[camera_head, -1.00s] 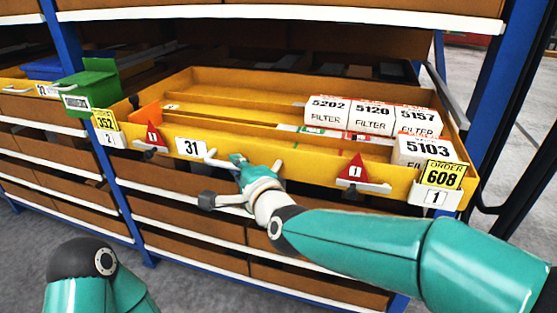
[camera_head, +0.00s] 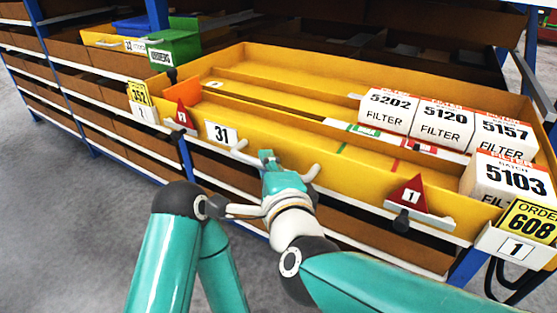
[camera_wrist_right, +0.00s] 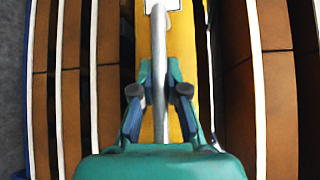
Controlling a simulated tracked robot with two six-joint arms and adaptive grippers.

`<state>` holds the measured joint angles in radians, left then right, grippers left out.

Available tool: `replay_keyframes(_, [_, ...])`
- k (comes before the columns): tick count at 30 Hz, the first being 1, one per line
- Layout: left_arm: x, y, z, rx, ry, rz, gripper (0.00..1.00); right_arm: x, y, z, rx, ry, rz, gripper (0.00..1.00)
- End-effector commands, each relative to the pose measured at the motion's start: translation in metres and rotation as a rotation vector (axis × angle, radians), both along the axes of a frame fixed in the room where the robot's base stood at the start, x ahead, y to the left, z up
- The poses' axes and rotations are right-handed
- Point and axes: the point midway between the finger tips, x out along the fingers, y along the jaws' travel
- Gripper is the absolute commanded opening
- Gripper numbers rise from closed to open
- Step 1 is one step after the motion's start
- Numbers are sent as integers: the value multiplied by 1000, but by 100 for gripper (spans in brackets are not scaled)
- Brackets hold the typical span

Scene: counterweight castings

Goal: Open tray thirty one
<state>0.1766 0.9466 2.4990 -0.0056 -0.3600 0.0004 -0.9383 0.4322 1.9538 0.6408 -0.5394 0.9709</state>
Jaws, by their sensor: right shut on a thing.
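Tray thirty one is the long yellow tray (camera_head: 345,165) with a white "31" label (camera_head: 221,134) on its front. It stands pulled out of the rack, its open top showing in the head view. My right gripper (camera_head: 268,160) is at the grey handle bar (camera_head: 240,147) on the tray's front, right of the label. In the right wrist view the bar (camera_wrist_right: 159,55) runs between the two fingers, and the gripper (camera_wrist_right: 160,92) is shut on it. My left arm shows at lower left, but its gripper is not in view.
A green bin (camera_head: 174,48) stands behind the left corner. Grey floor is clear at left.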

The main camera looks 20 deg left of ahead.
Motion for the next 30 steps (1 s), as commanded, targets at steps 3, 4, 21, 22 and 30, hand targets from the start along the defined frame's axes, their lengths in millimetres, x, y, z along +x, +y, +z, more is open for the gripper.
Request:
replay_keyframes(3, [0,0,-1,0,0,0,40,-8,6,-3,-9,1,17,0])
replay_keyframes(4, [0,0,-1,0,0,0,40,-8,6,-3,-9,1,17,0])
replay_keyframes(21, [0,0,-1,0,0,0,40,-7,5,-1,-5,-1,11,39])
replay_keyframes(22, [0,0,-1,0,0,0,40,-7,4,-1,-4,0,11,39])
replay_keyframes(30, [0,0,0,0,-1,0,40,-6,3,2,-1,-1,6,39])
